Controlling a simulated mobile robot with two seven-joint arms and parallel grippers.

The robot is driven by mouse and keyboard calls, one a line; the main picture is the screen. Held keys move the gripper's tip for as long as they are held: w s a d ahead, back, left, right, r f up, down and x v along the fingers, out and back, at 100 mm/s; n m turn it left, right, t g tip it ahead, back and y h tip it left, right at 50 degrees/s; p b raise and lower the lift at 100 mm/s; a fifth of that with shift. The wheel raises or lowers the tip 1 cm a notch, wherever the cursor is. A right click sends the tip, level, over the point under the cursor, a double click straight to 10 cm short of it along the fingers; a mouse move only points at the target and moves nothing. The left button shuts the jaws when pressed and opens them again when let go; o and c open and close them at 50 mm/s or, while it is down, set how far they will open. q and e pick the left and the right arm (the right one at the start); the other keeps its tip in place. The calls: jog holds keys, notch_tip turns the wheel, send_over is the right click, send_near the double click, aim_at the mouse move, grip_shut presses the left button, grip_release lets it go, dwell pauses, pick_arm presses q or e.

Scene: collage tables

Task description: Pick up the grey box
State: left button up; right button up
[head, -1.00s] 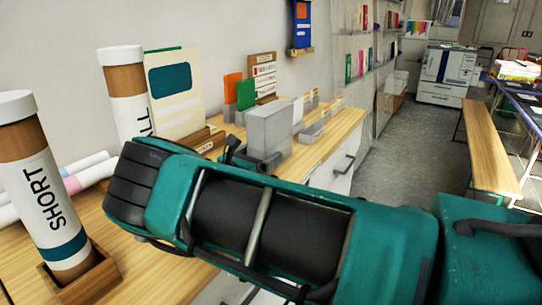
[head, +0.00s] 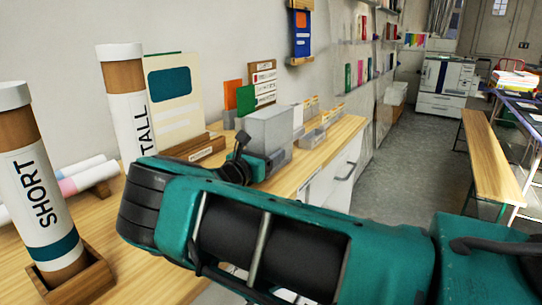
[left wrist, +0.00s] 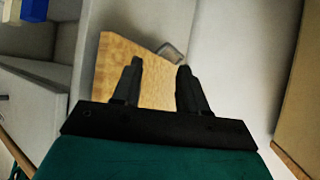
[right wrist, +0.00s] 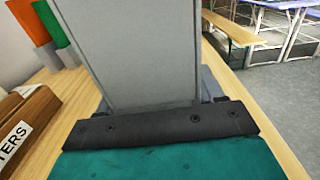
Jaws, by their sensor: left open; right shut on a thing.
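The grey box (head: 268,132) is a plain upright block over the wooden counter (head: 318,150), behind my right arm in the head view. In the right wrist view the grey box (right wrist: 135,50) fills the space in front of my right gripper (right wrist: 155,103), which is shut on it. The fingers are mostly hidden; I cannot tell whether the box's base is clear of the grey holder (head: 277,160) around it. My left gripper (left wrist: 157,75) is open and empty, seen only in the left wrist view.
Cardboard tubes marked SHORT (head: 45,200) and TALL (head: 128,100) stand at the left of the counter. An orange card (head: 232,92) and a green card (head: 246,98) stand behind the box. A bench (head: 490,150) and a printer (head: 444,85) are at the right, with open floor between.

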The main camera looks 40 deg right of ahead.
grip_shut()
dwell(0.3)
jog(key=shift+r, duration=0.1)
notch_tip(320, 180, up, 7)
jog(key=p, duration=0.2)
jog(key=shift+r+p, duration=0.15)
jog(key=shift+p, duration=0.25)
notch_tip(320, 180, up, 9)
jog(key=shift+r+p, duration=0.1)
jog(key=shift+p, duration=0.6)
pick_arm(q)
jog(key=shift+s+a+r, duration=0.2)
jog(key=shift+a+r, duration=0.2)
jog(key=shift+r, duration=0.1)
jog(key=shift+s+a+r, duration=0.2)
jog(key=shift+a+r, duration=0.2)
jog(key=shift+r, duration=0.1)
pick_arm(e)
notch_tip(320, 180, up, 12)
jog(key=shift+f, duration=0.25)
